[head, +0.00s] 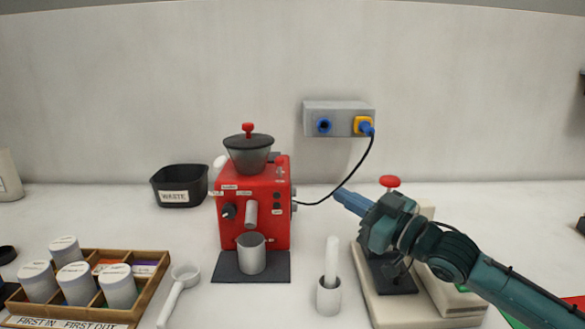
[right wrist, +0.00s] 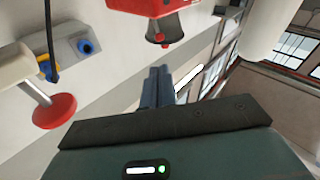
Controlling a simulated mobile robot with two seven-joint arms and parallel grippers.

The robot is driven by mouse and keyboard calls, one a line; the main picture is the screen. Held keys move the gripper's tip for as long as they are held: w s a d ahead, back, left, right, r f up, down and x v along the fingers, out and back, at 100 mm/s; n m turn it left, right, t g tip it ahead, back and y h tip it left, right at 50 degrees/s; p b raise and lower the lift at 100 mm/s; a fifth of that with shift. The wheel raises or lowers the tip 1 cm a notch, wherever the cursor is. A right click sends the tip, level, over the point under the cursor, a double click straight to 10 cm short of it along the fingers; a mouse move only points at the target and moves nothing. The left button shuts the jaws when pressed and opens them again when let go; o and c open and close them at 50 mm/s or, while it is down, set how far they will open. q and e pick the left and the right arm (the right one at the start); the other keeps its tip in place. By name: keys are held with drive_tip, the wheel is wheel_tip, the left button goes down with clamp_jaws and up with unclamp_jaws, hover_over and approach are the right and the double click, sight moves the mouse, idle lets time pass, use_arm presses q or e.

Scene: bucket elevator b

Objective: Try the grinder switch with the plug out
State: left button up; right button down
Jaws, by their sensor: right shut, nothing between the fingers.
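The red grinder (head: 265,210) stands in mid-counter with a dark hopper (head: 248,155) on top. Its front carries a dark blue knob (head: 229,212) and small dark buttons (head: 277,197); I cannot tell which is the switch. A blue plug (head: 366,128) sits in the yellow fitting on the grey wall box, its black cable running to the grinder's right side. The blue round socket (head: 324,126) to its left is empty. My right gripper (head: 342,196) is shut and empty, pointing up-left, right of the grinder and apart from it. It also shows in the right wrist view (right wrist: 156,80). My left gripper is out of view.
A metal cup (head: 251,254) stands under the grinder spout. A black waste bin (head: 180,188) is at the back left. A wooden tray (head: 155,275) of canisters and a white scoop (head: 180,285) lie front left. A red-topped device (head: 389,182) stands behind my right arm.

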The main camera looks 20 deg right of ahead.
drive_tip(key=p, duration=0.2)
approach(283, 163)
drive_tip(key=x, duration=0.6)
drive_tip(key=shift+w+a+r, duration=0.1)
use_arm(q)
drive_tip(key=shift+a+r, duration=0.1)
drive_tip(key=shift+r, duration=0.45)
use_arm(e)
drive_tip(key=shift+w+a, duration=0.15)
drive_tip(key=shift+w, duration=0.1)
